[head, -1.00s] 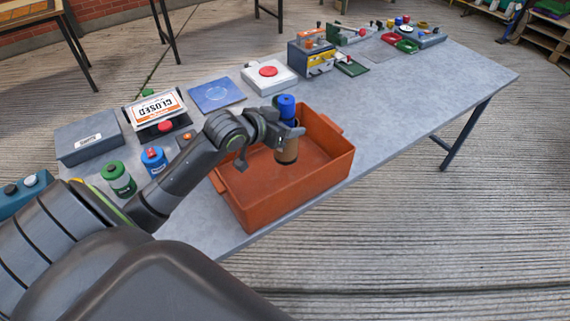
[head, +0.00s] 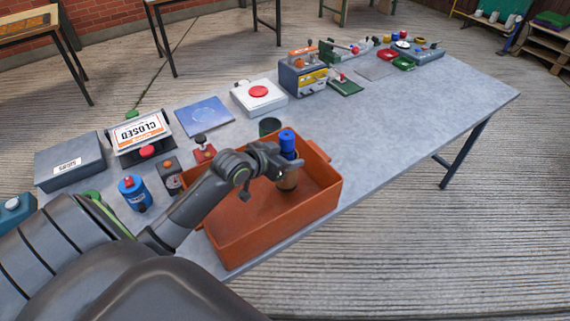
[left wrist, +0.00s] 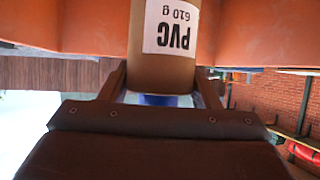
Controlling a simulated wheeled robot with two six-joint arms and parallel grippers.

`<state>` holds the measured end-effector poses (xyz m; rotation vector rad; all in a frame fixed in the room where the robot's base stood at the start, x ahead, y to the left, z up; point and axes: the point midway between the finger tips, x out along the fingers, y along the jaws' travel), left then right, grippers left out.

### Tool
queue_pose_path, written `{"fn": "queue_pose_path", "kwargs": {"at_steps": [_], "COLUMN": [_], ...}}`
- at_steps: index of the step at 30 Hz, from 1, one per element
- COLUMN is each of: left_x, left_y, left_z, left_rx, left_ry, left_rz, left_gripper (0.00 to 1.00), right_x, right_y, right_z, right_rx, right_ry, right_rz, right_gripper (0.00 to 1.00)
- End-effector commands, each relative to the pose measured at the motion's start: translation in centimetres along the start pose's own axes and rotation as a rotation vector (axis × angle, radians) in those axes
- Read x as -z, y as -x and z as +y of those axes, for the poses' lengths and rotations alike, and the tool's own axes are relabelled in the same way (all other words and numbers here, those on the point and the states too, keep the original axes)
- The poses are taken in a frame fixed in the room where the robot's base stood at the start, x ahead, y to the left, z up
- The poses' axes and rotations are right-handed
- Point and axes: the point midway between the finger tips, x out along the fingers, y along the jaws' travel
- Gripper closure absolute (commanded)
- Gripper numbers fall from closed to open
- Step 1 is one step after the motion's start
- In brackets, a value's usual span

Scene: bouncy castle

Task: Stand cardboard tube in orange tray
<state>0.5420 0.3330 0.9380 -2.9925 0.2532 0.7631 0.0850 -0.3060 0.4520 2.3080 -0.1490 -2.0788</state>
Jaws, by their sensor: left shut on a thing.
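The cardboard tube (head: 288,184) is brown with a blue top end and is upright in the head view. My left gripper (head: 283,162) is shut on it below the blue end. The orange tray (head: 235,248) is open-topped, and the tube's lower end is inside its outline, toward the far right part. Whether it touches the tray floor I cannot tell. In the left wrist view the tube (left wrist: 163,72) shows a white "PVC 610 g" label, upside down, between the fingers (left wrist: 163,90), with orange tray walls behind. My right gripper is not in view.
A dark green cup (head: 269,127) stands just behind the tray. The table (head: 400,120) right of the tray is clear.

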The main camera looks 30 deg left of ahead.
Motion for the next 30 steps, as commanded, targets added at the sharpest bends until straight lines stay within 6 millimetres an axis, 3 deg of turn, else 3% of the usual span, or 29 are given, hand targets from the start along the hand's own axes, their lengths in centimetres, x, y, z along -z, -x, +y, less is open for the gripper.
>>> {"fn": "queue_pose_path", "kwargs": {"at_steps": [7, 18, 19, 24, 30], "left_x": [-2.6, -3.0, -3.2, -3.1, -3.1], "left_y": [-1.4, -1.7, -1.7, -1.6, -1.6], "left_z": [0.1, 0.1, 0.0, 0.0, 0.0], "left_rx": [-0.001, -0.001, 0.000, 0.000, 0.000], "left_ry": [0.004, 0.000, 0.001, 0.001, 0.002], "left_rz": [0.002, 0.004, -0.001, -0.001, -0.001], "left_gripper": [1.00, 1.00, 0.41, 0.22, 0.22], "right_x": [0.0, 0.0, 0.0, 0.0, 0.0], "right_y": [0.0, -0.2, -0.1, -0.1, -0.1], "right_z": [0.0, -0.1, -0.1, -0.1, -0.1], "right_rx": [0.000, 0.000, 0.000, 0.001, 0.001], "right_ry": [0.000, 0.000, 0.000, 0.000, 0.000], "right_rz": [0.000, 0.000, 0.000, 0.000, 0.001], "right_gripper": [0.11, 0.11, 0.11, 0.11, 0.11]}}
